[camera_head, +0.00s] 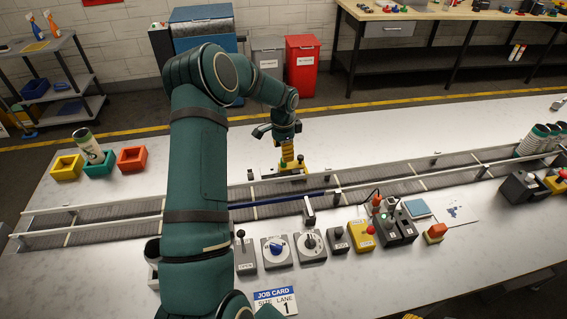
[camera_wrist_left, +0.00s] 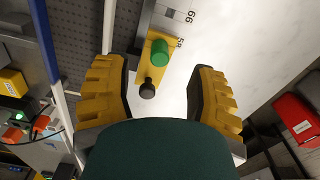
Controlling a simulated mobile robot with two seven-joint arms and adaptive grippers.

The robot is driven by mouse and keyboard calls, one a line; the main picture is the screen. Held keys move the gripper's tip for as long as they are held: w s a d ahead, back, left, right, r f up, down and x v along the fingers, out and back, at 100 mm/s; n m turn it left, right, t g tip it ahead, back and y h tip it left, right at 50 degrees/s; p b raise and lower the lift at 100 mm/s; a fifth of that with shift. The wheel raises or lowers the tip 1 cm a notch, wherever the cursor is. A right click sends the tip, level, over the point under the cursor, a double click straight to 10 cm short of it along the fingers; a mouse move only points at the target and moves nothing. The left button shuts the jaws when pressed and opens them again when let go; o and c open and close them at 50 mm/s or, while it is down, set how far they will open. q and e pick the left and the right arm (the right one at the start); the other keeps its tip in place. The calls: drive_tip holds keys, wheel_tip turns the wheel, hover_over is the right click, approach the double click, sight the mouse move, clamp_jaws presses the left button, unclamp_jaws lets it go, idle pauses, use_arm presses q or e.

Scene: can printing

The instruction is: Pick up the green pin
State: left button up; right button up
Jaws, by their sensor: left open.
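The green pin (camera_wrist_left: 160,52) stands on a yellow block (camera_wrist_left: 152,68) in the left wrist view, with a dark knob (camera_wrist_left: 148,89) beside it. My left gripper (camera_wrist_left: 161,80) is open and empty, with its yellow fingers apart on either side of the knob; the pin is slightly beyond the fingertips in the picture. In the head view my left gripper (camera_head: 287,158) points down over the fixture at the far side of the conveyor, and I cannot make out the green pin there. My right gripper is not in view.
A conveyor (camera_head: 400,186) with raised rails crosses the table. Control boxes with knobs, such as the blue dial (camera_head: 277,250), line its near side. Yellow, green and red trays stand at left, with a can (camera_head: 88,146) in the green one. The table beyond the conveyor is mostly clear.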

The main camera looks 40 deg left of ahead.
sight(284, 165)
use_arm(q)
wheel_tip(284, 165, down, 4)
drive_tip(key=shift+f, duration=0.25)
clamp_jaws()
